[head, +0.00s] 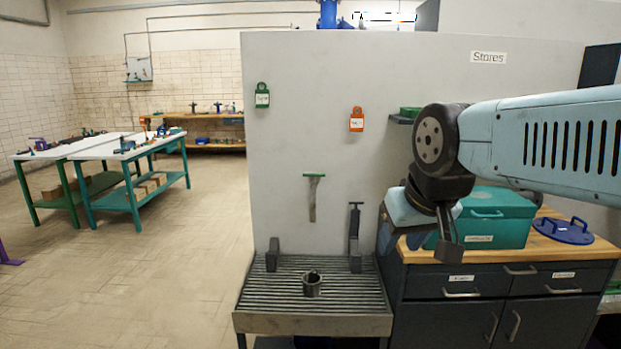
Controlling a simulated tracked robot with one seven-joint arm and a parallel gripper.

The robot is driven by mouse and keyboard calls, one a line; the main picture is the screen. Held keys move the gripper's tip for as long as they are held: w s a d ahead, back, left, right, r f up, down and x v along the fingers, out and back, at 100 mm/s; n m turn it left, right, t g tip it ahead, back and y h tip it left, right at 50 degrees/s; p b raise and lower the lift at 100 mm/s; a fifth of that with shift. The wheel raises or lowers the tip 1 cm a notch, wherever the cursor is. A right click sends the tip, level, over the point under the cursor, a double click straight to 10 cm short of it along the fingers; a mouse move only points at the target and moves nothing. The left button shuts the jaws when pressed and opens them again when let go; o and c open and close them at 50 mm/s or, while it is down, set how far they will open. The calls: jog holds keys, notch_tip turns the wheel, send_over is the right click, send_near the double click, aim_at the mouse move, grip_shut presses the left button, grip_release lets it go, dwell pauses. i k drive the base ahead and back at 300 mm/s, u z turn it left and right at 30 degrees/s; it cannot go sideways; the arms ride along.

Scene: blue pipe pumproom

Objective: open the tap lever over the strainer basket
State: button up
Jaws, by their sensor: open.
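The tap (312,200) is a grey spout on the pale wall panel, with a green lever (314,175) lying crosswise at its top. Below it a small dark cylindrical cup, which looks like the strainer basket (312,285), stands on the slatted metal drain tray (312,323). There is a clear gap between tap and cup. My gripper (446,238) hangs fingers down to the right of the tap, in front of the teal box. It is open, touches neither the lever nor the basket, and holds nothing I can see. One finger shows clearly; the other is mostly hidden.
Dark upright blocks (272,254) stand on the tray's back corners, the right one by a tall dark post (354,230). Right are a wooden-topped drawer cabinet (455,285), teal box (495,222) and blue lid (563,231). Green (262,97) and orange (356,121) tags hang above. Left floor is open.

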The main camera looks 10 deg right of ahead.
aim_at(313, 176)
jog(key=u, duration=0.05)
jog(key=i, duration=1.35)
jog(key=z, duration=0.5)
